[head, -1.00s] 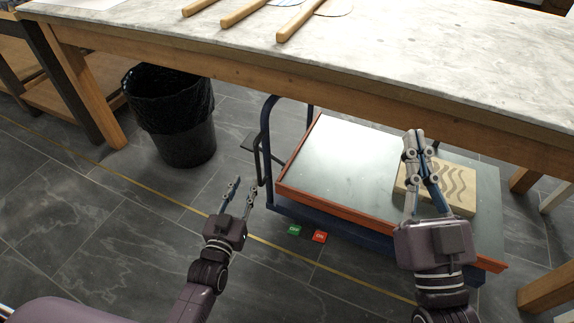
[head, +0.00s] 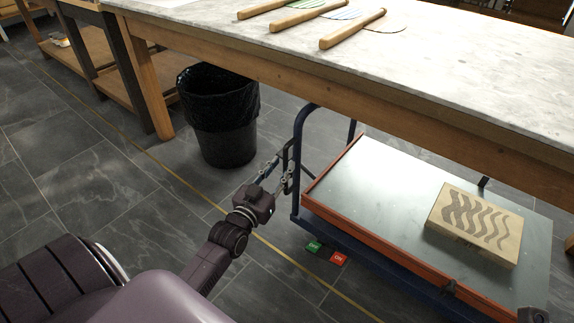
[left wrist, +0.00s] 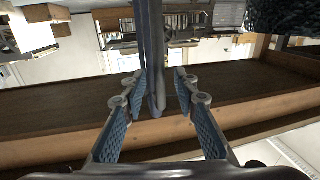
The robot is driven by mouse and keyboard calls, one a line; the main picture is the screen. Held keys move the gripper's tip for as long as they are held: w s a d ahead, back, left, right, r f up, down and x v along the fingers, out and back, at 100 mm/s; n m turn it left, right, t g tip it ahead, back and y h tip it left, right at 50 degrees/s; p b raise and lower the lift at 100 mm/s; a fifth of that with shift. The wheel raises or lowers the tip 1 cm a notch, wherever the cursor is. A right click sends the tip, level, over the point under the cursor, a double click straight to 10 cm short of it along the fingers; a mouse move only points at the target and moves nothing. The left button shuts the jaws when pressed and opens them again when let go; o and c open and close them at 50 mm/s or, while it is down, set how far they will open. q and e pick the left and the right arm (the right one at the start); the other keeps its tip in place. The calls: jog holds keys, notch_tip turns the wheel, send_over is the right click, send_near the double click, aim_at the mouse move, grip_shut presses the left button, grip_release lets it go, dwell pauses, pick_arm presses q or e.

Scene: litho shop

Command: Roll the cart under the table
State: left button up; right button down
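The cart has a blue frame, a grey metal deck (head: 375,185) and an orange-red rim. It stands along the front of the marble-topped table (head: 440,60), its far side beneath the front edge. Its dark blue upright handle (head: 299,140) is at the deck's left end. My left gripper (head: 279,172) is open at this handle. In the left wrist view a grey upright bar (left wrist: 152,60) runs between the spread fingers (left wrist: 157,90), with gaps on both sides. Only a dark bit of what may be my right arm shows at the bottom right corner.
A block with a wavy pattern (head: 475,222) lies on the deck. Green (head: 314,247) and red (head: 338,258) tabs sit low by the cart's near side. A black bin (head: 222,125) stands left of the handle. Floor is clear in front, with a yellow line.

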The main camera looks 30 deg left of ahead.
aim_at(284, 163)
pick_arm(q)
jog(key=shift+w+a+b, duration=0.2)
jog(key=shift+w+b, duration=0.2)
jog(key=shift+w, duration=1.1)
grip_shut()
